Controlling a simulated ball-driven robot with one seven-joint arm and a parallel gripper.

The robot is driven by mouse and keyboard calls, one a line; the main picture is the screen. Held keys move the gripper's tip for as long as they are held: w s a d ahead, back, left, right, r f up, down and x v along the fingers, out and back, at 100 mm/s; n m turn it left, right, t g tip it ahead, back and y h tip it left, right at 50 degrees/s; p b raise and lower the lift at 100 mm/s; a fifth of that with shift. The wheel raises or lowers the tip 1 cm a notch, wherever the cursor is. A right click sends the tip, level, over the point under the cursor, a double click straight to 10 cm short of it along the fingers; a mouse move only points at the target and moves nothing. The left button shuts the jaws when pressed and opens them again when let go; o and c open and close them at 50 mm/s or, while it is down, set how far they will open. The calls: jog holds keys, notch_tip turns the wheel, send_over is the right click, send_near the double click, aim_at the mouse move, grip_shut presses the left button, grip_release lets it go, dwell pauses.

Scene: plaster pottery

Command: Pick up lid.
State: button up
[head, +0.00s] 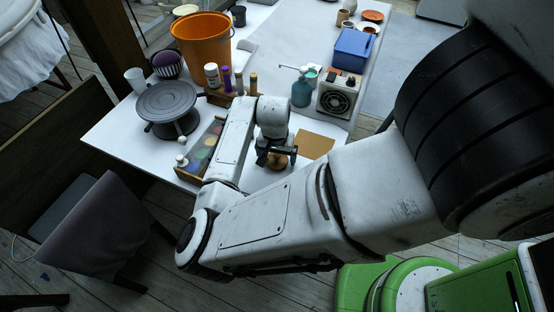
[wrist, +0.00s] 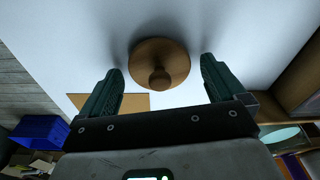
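A brown round lid (wrist: 159,55) with a knob on top lies on the white table. In the wrist view it sits ahead of and between the two dark green fingers of my gripper (wrist: 160,88). The fingers are apart, with a gap on each side of the lid, and nothing is held. In the head view my gripper (head: 277,155) is low over the table, and the lid (head: 280,161) shows only partly beneath it. I cannot tell the exact height between fingers and lid.
A tan board (head: 314,146) lies right of the gripper. A wooden paint tray (head: 203,150) stands left, with a banding wheel (head: 168,104) beyond it. A heater (head: 337,95), blue bottle (head: 301,91), blue box (head: 353,49) and orange bucket (head: 203,47) stand farther back.

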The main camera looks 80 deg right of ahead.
jog(key=c, duration=0.9)
jog(key=shift+r, duration=0.15)
